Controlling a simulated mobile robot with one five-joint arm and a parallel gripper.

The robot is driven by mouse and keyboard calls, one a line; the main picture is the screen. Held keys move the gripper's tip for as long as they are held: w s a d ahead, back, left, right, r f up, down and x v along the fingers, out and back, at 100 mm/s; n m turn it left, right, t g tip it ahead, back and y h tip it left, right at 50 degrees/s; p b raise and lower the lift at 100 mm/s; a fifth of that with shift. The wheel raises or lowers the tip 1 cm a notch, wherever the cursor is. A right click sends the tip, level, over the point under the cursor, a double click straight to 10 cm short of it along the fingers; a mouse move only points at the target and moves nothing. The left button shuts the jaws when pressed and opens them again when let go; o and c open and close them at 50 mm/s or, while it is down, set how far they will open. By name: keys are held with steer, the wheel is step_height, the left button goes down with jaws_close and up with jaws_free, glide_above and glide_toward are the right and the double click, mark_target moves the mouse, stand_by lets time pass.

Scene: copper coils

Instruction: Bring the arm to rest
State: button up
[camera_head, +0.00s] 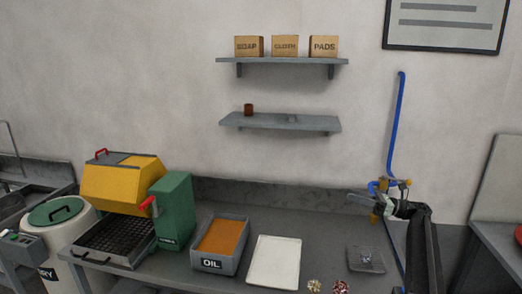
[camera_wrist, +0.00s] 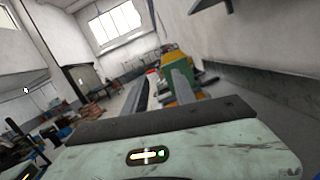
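My gripper (camera_wrist: 162,78) shows in the wrist view with its two dark fingers apart and nothing between them. Beyond the fingers, at a distance, are the yellow-hooded machine (camera_wrist: 173,61) and the green box (camera_wrist: 178,93). In the head view my dark arm (camera_head: 421,245) stands folded at the right, over the bench's right end. Its gripper end is small there, beside the blue pipe (camera_head: 396,125), and points roughly left. Whether it touches the pipe cannot be told.
The bench holds the yellow-hooded machine (camera_head: 122,183), green box (camera_head: 173,210), oil tray (camera_head: 241,263), white tray (camera_head: 275,262) and a small grey dish (camera_head: 366,260). Two wall shelves hang above; the lower shelf (camera_head: 280,122) bears a brown cup (camera_head: 249,110). Another table (camera_head: 490,240) stands at right.

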steer(key=w+a+r+m+t+h, duration=0.3)
steer(key=w+a+m+t+h, duration=0.15)
steer(key=a+m+t, duration=0.45)
steer(key=w+a+r+m+t+h, duration=0.3)
steer(key=a+m+t+h, duration=0.3)
steer(key=m, duration=0.5)
steer(key=s+d+f+m+g+h, duration=0.1)
steer(key=s+f+m+g+h, duration=0.45)
steer(key=f+m, duration=0.6)
steer(key=s+f+m+g+h, duration=0.55)
steer(key=f+m, duration=0.45)
steer(key=f, duration=0.3)
steer(key=s+a+f+m+g+y, duration=0.1)
steer(key=s+a+f+m+g, duration=0.1)
steer(key=s, duration=0.9)
steer(key=s+a+f+m+g+y, duration=0.1)
steer(key=s+f+m+g, duration=0.4)
steer(key=s, duration=0.6)
step_height(320, 180, down, 2)
steer(key=g, duration=0.2)
steer(key=shift+s+a+f+g, duration=0.2)
steer(key=shift+s+a+g, duration=0.1)
steer(key=shift+s+a, duration=0.1)
